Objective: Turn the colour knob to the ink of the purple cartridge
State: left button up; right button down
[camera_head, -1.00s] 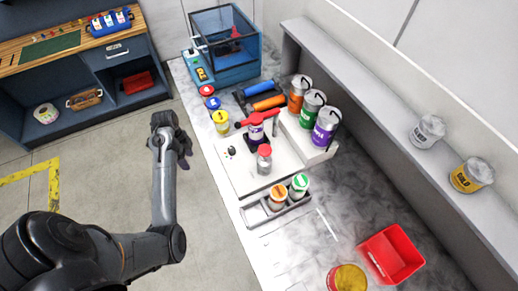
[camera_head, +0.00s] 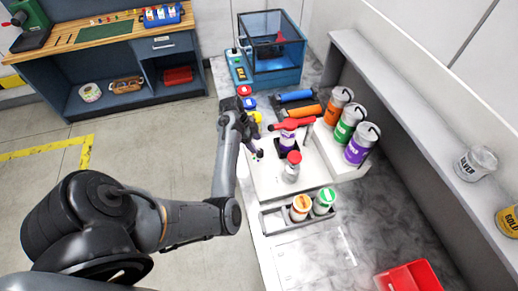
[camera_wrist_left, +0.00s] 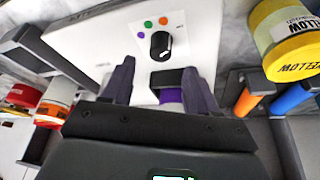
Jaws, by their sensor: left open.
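The black colour knob (camera_wrist_left: 160,46) sits on a white panel in the left wrist view, with green, orange and purple dots beside it. A pale pointer mark shows on the knob, away from the purple dot. My left gripper (camera_wrist_left: 158,85) is open, its two fingers apart below the knob in that view and not closed on it. In the head view my left gripper (camera_head: 249,134) is just beside the knob corner of the white machine (camera_head: 268,180). The purple cartridge (camera_head: 287,141) stands in a dark holder under a red handle. My right gripper is not in view.
A red-capped bottle (camera_head: 292,166) stands on the machine. A grey rack (camera_head: 270,222) holds orange and green cartridges. Orange, green and purple tins (camera_head: 357,150) stand behind. A yellow pot (camera_wrist_left: 287,40) is close to the gripper. A red bin (camera_head: 412,278) is at the lower right.

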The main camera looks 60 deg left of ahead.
aim_at(260, 151)
pick_arm(q)
jog(key=shift+x, duration=2.6)
jog(key=c, duration=1)
jog(key=shift+c, duration=0.2)
